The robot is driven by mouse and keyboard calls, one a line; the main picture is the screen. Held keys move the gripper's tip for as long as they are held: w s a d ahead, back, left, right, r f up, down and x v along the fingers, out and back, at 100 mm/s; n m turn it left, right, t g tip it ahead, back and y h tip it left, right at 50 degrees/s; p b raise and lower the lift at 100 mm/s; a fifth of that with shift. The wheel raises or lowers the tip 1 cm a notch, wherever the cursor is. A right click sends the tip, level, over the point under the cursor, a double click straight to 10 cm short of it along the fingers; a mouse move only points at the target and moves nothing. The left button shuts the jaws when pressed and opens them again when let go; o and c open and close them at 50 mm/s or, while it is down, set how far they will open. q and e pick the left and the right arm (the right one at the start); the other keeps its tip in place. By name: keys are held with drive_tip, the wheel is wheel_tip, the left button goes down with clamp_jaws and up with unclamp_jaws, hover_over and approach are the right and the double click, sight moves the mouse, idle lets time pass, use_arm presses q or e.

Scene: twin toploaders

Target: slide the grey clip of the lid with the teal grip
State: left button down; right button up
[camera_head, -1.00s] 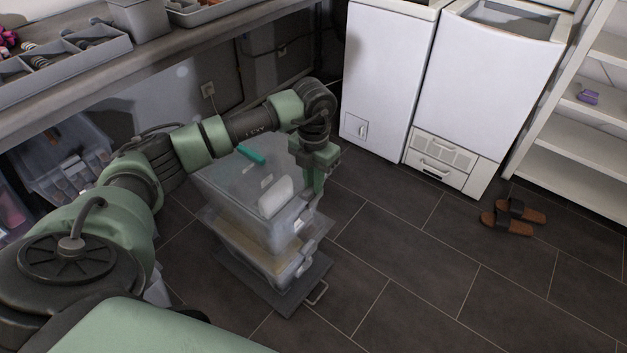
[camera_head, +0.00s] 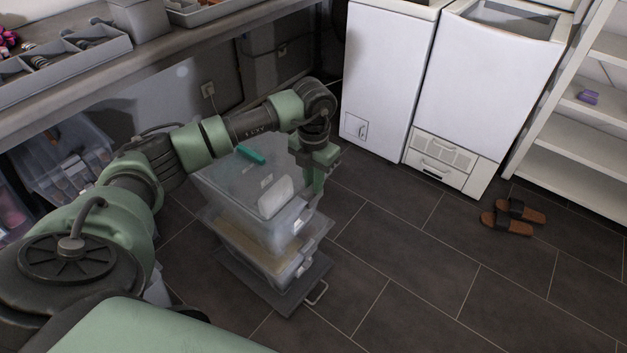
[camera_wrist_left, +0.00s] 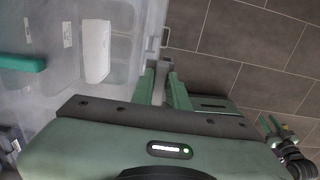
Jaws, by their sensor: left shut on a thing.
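A clear plastic box with a translucent lid (camera_head: 225,176) tops a stack on the floor. The lid carries a teal grip (camera_head: 251,155), which also shows at the left of the left wrist view (camera_wrist_left: 22,63). My left gripper (camera_head: 312,192) points down at the box's right side. In the left wrist view its two fingers (camera_wrist_left: 162,72) are close together at the lid's edge, shut on the grey clip (camera_wrist_left: 160,65). The clip is mostly hidden between the fingertips.
A second clear box (camera_head: 262,255) sits beneath, on a dark base with a wire handle (camera_head: 317,293). White toploaders (camera_head: 480,85) stand behind. Sandals (camera_head: 513,217) lie on the floor at right. A workbench (camera_head: 170,50) runs along the left. The tiled floor in front right is clear.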

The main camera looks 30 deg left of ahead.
use_arm(q)
drive_tip(key=shift+w+a, duration=0.1)
drive_tip(key=shift+a, duration=0.95)
drive_tip(key=c, duration=1.4)
unclamp_jaws()
drive_tip(key=shift+o, duration=0.2)
